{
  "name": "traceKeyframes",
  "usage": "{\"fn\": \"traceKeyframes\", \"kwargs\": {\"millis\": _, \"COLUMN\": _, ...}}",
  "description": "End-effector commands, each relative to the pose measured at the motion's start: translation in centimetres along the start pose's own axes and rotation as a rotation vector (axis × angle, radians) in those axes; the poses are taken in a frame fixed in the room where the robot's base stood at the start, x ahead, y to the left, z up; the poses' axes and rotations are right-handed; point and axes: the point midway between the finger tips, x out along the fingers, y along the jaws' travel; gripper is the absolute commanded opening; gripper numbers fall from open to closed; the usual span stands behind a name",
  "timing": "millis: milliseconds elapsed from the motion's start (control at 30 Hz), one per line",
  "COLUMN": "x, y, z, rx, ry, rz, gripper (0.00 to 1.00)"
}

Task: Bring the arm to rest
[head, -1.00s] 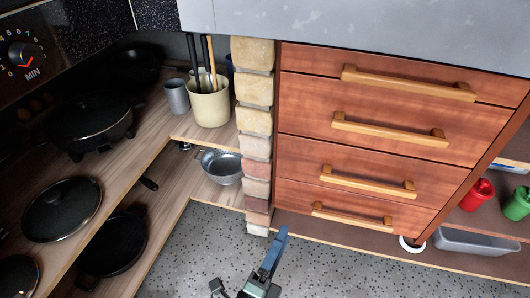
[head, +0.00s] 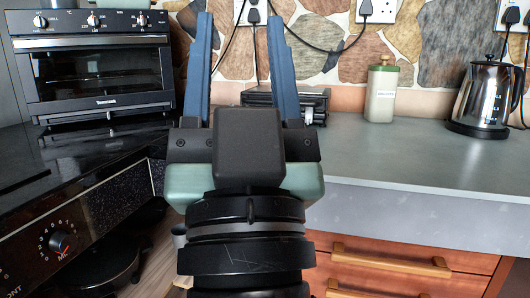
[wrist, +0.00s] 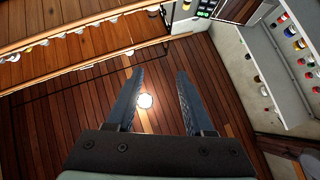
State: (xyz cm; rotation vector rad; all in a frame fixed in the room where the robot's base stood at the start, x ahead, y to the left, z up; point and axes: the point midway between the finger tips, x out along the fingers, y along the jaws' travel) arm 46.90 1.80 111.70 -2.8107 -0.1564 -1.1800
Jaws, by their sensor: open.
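My gripper (head: 240,70) stands upright in the middle of the head view, above the front of the counter. Its two blue fingers are spread apart with nothing between them. The wrist view also shows the open gripper (wrist: 158,88), with a wooden ceiling and a bright round lamp (wrist: 145,101) beyond the fingers. My wrist hides part of the counter and drawers behind it.
A toaster oven (head: 95,70) stands at the left. A grey-green counter (head: 400,155) holds a green-lidded canister (head: 381,92), a kettle (head: 484,95) and a dark appliance (head: 315,104) partly behind my gripper. Drawers (head: 400,278) lie below. The counter's front right is clear.

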Motion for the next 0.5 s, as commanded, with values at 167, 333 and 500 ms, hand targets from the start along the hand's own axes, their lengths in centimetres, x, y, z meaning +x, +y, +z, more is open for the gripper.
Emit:
{"fn": "traceKeyframes", "kwargs": {"millis": 167, "x": 2.9, "y": 1.2, "z": -7.5, "rx": -0.132, "ry": 0.019, "rz": 0.063, "gripper": 0.53}}
{"fn": "traceKeyframes", "kwargs": {"millis": 333, "x": 6.2, "y": 0.9, "z": -10.6, "rx": -0.128, "ry": 0.018, "rz": 0.061, "gripper": 0.53}}
{"fn": "traceKeyframes", "kwargs": {"millis": 500, "x": 10.0, "y": 0.7, "z": -14.2, "rx": -0.125, "ry": 0.018, "rz": 0.060, "gripper": 0.53}}
